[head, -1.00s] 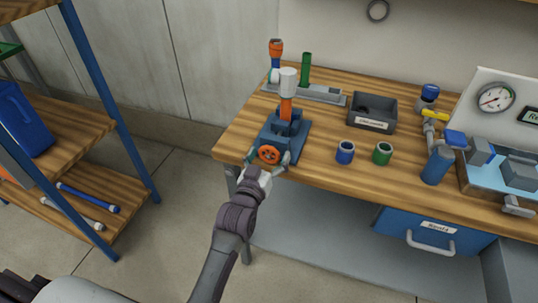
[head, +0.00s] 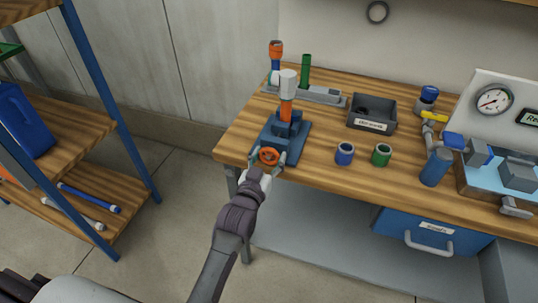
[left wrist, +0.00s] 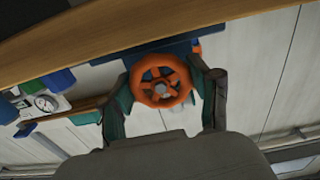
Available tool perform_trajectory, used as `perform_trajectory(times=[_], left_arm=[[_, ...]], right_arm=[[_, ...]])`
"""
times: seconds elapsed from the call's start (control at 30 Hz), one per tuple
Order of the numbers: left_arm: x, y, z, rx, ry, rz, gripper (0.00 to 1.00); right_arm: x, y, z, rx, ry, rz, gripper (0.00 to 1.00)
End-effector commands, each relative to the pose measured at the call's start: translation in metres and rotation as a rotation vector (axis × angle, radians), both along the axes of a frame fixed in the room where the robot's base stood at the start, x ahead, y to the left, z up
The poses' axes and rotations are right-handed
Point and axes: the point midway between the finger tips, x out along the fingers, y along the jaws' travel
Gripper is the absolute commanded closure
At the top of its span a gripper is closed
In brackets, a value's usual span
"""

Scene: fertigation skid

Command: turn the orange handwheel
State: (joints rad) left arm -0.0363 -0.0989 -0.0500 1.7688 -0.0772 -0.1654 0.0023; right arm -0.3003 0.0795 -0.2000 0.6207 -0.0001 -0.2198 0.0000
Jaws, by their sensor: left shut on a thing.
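The orange handwheel (head: 269,156) is on the front of a blue vise-like fixture (head: 294,130) at the left front edge of the workbench. The fixture holds an upright orange piece (head: 286,110) with a white top (head: 288,79). My left gripper (head: 266,160) reaches up from below, its fingers shut on the wheel's rim from both sides. In the left wrist view the spoked wheel (left wrist: 161,82) sits between the two fingertips, and the view is strongly rolled. My right gripper is not in view.
On the bench (head: 320,174) stand a blue ring (head: 345,153), a green ring (head: 381,154), a dark bin (head: 372,112) and a rack (head: 318,95). A gauge panel (head: 494,99) is at right. A shelf (head: 120,125) stands at left. The floor between is clear.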

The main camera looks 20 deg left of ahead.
Motion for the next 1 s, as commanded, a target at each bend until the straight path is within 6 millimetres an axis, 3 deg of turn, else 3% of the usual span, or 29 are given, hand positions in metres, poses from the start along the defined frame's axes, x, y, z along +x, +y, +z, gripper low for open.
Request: perform_trajectory(times=[0.6,1.0], left_arm=[[0.0,0.001,0.001,0.513,-0.017,0.0,0.72],[0.0,0.002,0.001,0.693,-0.023,0.001,0.73]], right_arm=[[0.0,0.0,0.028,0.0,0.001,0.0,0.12],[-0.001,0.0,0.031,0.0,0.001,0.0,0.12]])
